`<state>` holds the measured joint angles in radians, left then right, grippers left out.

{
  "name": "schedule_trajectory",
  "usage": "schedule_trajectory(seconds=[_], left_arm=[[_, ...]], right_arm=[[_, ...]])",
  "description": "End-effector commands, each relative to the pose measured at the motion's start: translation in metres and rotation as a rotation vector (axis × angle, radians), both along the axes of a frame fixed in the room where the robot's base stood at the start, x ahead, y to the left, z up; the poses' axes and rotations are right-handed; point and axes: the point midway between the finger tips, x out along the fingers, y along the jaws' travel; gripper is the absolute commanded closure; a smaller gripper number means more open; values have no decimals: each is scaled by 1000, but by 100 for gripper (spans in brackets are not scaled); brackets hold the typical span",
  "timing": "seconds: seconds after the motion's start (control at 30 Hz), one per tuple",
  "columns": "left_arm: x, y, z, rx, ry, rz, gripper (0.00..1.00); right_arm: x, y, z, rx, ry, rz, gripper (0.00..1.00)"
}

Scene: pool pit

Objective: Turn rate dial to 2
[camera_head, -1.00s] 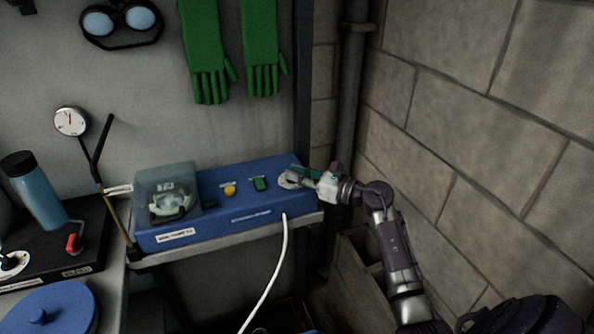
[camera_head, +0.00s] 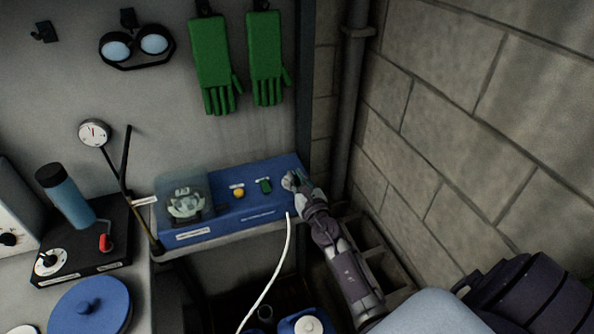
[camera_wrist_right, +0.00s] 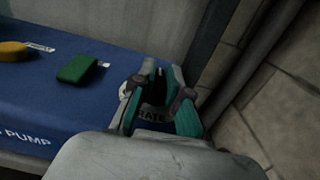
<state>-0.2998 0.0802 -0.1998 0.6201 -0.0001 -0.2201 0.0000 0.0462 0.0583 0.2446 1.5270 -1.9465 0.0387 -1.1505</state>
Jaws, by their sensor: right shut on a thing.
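The blue pump box (camera_head: 235,213) stands on a shelf against the back wall. The rate dial (camera_head: 287,183) is at its right end, a pale round disc mostly covered by my right gripper (camera_head: 294,180). In the right wrist view, the gripper (camera_wrist_right: 160,100) has its two green-padded fingers on either side of the dial's dark knob (camera_wrist_right: 158,86), shut on it. The label "RATE" (camera_wrist_right: 151,114) shows between the fingers. The dial's numbers and pointer setting are hidden. My left gripper is not in view.
A green switch (camera_head: 265,186), a yellow button (camera_head: 238,193) and a clear-covered pump head (camera_head: 185,199) are on the box. A white hose (camera_head: 275,270) hangs in front. A brick wall (camera_head: 480,130) and a vertical pipe (camera_head: 352,110) stand close on the right.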

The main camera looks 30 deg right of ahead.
Motion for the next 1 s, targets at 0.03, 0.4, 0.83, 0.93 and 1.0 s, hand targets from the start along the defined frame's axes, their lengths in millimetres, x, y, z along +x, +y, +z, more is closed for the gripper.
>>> schedule_trajectory(seconds=[0.03,0.4,0.83,0.93,1.0], left_arm=[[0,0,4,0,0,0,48],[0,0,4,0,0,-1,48],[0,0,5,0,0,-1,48],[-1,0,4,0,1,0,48],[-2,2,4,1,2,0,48]], right_arm=[[0,0,1,1,2,-9,100],[0,0,-2,1,1,-26,100],[0,0,-1,1,1,-25,60],[0,0,-1,1,0,-25,60],[-1,1,-1,1,0,-25,60]])
